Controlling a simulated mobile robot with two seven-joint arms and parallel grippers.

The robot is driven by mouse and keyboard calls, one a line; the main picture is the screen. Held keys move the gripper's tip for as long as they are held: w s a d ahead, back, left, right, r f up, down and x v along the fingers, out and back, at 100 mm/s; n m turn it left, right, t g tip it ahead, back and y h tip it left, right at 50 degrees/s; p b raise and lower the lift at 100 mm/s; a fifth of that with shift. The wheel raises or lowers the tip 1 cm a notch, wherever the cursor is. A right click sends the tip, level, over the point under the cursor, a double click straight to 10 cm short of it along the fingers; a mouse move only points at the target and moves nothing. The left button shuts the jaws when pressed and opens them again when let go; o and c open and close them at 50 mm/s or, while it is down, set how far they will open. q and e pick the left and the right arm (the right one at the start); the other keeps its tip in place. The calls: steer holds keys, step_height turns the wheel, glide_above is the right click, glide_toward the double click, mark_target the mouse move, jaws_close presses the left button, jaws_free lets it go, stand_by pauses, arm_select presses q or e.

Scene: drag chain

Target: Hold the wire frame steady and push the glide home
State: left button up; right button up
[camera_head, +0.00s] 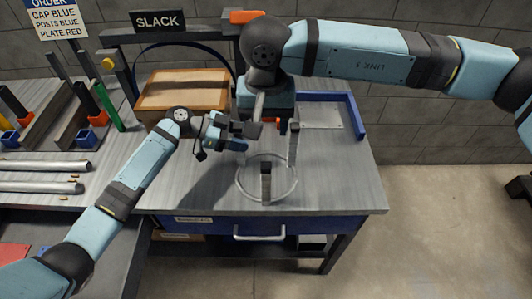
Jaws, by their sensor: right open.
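The wire frame appears to be a thin pale ring (240,185) lying on the grey worktop. A short dark upright with a black top (265,180) stands at its front part. A second dark upright (293,145) stands at its back right; I cannot tell which piece is the glide. My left gripper (246,138) is just behind and left of the ring, apart from it; its fingers are too small to read. My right gripper (270,121) is open above the back of the ring, partly hidden by its own wrist and the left gripper.
A wooden tray (160,104) stands at the back left, under a dark frame with a SLACK sign (157,21). A blue-edged corner fixture (356,116) is at the back right. Metal rods (45,165) lie on the left bench. The worktop's front right is clear.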

arm_select(q)
steer(key=shift+o, duration=0.2)
steer(key=shift+a, duration=0.1)
steer(key=v, duration=1.1)
steer(key=shift+a+r, duration=0.15)
steer(key=shift+a, duration=0.25)
